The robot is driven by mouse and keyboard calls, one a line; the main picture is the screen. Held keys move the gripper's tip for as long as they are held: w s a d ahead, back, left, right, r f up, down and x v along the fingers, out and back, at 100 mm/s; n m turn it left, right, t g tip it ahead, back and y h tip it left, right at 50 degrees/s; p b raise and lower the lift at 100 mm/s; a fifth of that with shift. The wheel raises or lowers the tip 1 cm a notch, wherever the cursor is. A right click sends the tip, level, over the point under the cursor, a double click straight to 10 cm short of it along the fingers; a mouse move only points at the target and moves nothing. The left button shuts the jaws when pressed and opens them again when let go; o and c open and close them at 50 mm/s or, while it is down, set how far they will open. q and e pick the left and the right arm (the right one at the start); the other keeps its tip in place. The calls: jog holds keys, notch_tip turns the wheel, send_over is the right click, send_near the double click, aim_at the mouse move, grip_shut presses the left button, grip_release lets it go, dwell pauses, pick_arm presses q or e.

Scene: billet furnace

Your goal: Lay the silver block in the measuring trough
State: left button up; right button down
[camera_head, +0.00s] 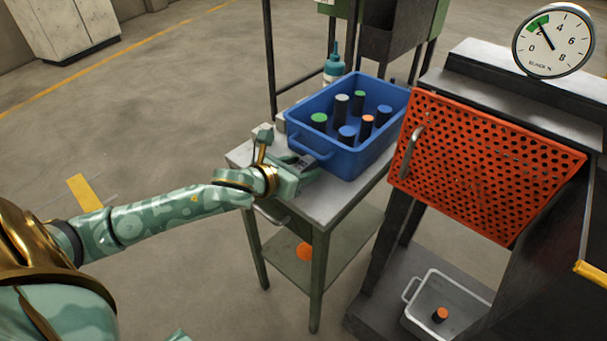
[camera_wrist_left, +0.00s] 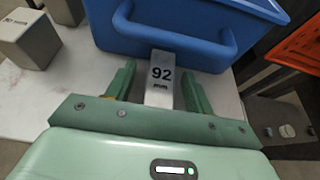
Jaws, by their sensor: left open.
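The silver block (camera_wrist_left: 160,80), marked "92 mm", lies on the grey work table beside the blue bin. In the head view it shows small (camera_head: 304,160), partly hidden by my left gripper (camera_head: 309,168). In the left wrist view my left gripper (camera_wrist_left: 160,88) is open, with one finger on each side of the block. A gap shows between the block and the fingers. I cannot clearly make out the measuring trough; a grey block-like piece (camera_wrist_left: 22,42) stands on the table at the left of the wrist view. My right gripper is not in view.
The blue bin (camera_head: 324,160) holds several dark cylinders with coloured tops, and its handle is close ahead of the fingers. A teal-capped bottle (camera_head: 334,68) stands behind it. The orange perforated furnace door (camera_head: 480,165) is to the right, above a grey tray (camera_head: 415,315).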

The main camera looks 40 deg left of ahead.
pick_arm(q)
jog(key=shift+r, duration=0.1)
grip_shut()
jog(key=shift+r+p, duration=0.25)
jog(key=shift+p, duration=0.05)
